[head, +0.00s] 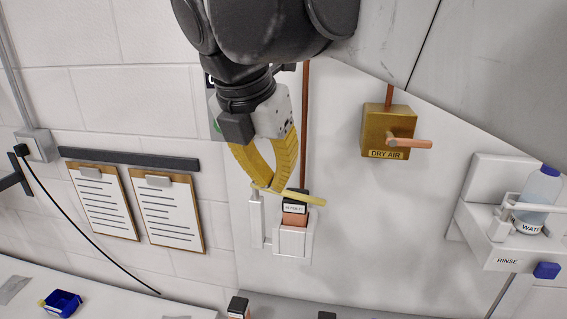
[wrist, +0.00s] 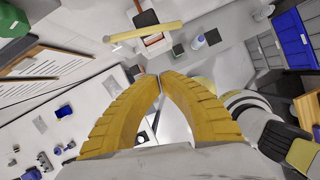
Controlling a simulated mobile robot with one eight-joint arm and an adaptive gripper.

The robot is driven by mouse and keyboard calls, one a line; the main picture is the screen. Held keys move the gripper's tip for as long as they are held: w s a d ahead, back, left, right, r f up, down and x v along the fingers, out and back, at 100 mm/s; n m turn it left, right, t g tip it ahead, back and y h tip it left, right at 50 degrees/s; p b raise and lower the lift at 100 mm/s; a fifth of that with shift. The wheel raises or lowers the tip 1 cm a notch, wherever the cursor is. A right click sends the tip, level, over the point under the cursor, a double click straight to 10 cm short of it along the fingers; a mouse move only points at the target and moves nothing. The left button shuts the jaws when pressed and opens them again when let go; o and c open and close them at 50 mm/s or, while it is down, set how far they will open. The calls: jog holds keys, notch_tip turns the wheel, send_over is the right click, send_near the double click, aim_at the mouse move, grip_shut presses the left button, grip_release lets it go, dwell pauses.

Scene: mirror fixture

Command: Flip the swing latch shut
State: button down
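The swing latch (head: 312,201) is a pale yellow bar at the top of a white post (head: 257,222) on the wall fixture. It reaches right, across the dark-topped, copper-coloured item in the white holder (head: 293,243). The bar also shows in the wrist view (wrist: 150,33). I cannot tell whether it is seated. My gripper (head: 270,186) has yellow fingers whose tips meet with nothing visible between them. In the head view the tips overlap the bar's left part; in the wrist view (wrist: 161,76) they show a gap from it, so contact is unclear.
A brass DRY AIR box (head: 378,131) with a copper handle is on the wall to the right. A RINSE shelf (head: 485,237) with a bottle (head: 538,195) is further right. Two clipboards (head: 168,208) hang left. Bare wall lies between the fixture and the shelf.

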aim_at(299, 196)
jog(key=w+d+f, duration=0.1)
jog(key=w+f, duration=0.1)
jog(key=f, duration=0.1)
jog(key=w+d+f+p, duration=0.1)
jog(key=w+f, duration=0.1)
jog(key=f, duration=0.1)
jog(key=w+d+f+p, duration=0.1)
jog(key=w+f, duration=0.1)
jog(key=f, duration=0.1)
jog(key=shift+w+d+f, duration=0.1)
jog(key=shift+w+d, duration=0.15)
jog(key=shift+w, duration=0.15)
jog(key=shift+w+d, duration=0.5)
jog(key=shift+w, duration=0.15)
jog(key=shift+w+d, duration=0.45)
jog(key=shift+w, duration=0.2)
jog(key=shift+s+a, duration=0.15)
jog(key=shift+s, duration=0.05)
